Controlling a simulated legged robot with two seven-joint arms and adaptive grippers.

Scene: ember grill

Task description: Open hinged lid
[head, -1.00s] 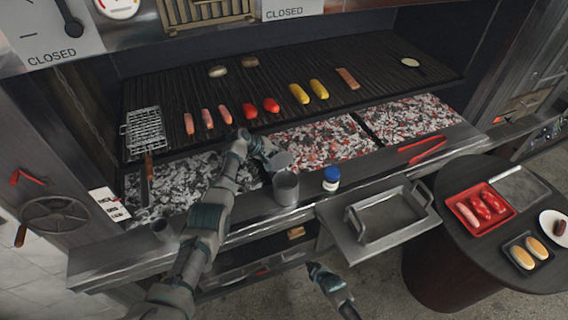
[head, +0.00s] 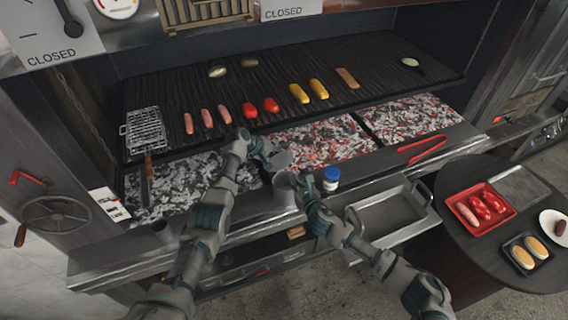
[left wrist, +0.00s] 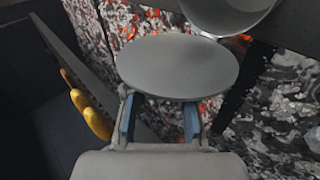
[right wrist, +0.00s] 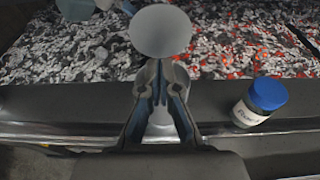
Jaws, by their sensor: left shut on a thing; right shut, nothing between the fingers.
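A grey metal mug (head: 284,192) stands on the steel front ledge of the grill. Its round lid (head: 281,160) is tilted up off the mouth on the far side; in the left wrist view the lid (left wrist: 178,65) lies beside the open mug (left wrist: 228,14). My left gripper (head: 266,151) comes from behind and is shut on part of the mug; the lid hides the exact spot. My right gripper (head: 307,183) is shut and empty at the mug's right side. In the right wrist view its tips (right wrist: 160,72) are just below the lid (right wrist: 162,30) and hide much of the mug.
A blue-capped jar (head: 331,178) stands close to the right of my right gripper. Glowing coals (head: 320,138) lie behind the ledge. Red tongs (head: 428,148) lie farther right. A metal tray (head: 388,212) is at the front right.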

